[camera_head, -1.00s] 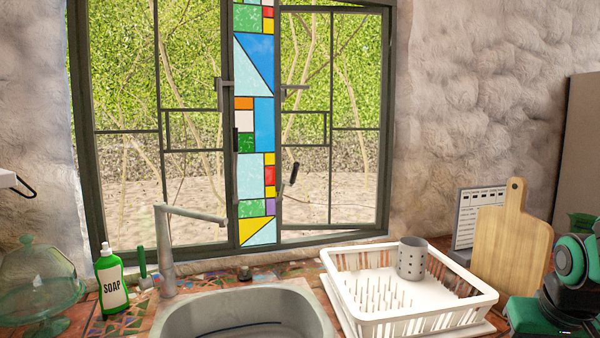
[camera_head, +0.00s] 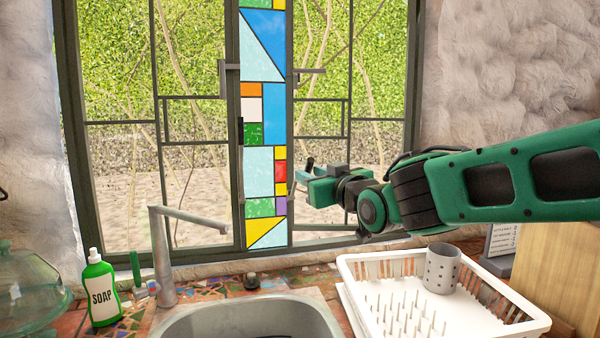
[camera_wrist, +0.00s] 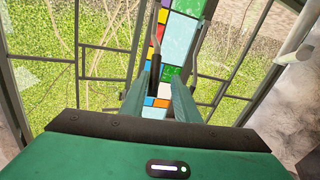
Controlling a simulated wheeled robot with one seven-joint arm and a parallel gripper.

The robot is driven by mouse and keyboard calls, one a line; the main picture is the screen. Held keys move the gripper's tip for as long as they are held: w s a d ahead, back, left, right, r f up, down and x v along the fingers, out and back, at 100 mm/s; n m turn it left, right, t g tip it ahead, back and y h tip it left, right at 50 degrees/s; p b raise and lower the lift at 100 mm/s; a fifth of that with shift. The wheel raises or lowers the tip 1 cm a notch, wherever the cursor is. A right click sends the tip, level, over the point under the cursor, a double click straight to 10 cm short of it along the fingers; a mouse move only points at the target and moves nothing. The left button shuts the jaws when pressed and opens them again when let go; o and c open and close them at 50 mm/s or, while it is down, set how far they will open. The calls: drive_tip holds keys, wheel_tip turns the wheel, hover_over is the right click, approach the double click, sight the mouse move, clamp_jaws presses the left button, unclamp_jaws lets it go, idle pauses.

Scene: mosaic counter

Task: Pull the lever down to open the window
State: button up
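The window (camera_head: 238,200) has dark metal frames with a stained-glass strip (camera_head: 262,130) down the middle. A dark lever (camera_head: 309,162) sits just right of the strip, mostly hidden behind my gripper in the head view. In the wrist view the lever's black grip (camera_wrist: 155,72) shows close to the fingertips, between the two green fingers; contact cannot be told. My gripper (camera_head: 302,185) is in front of the right pane, its fingers apart. A second dark upright handle (camera_head: 241,145) is on the strip's left edge.
Below are the sink (camera_head: 240,312) with its tall faucet (camera_head: 162,250), a green soap bottle (camera_head: 101,287) and a white dish rack (camera_head: 440,333) holding a grey cup (camera_head: 442,268). A cutting board (camera_head: 555,280) stands at right. The rack lies below my arm.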

drive_tip(key=x, duration=0.5)
drive_tip(key=d+x, duration=0.1)
drive_tip(key=x, duration=0.2)
drive_tip(key=shift+w+a+f, duration=0.1)
drive_tip(key=shift+w, duration=0.5)
clamp_jaws()
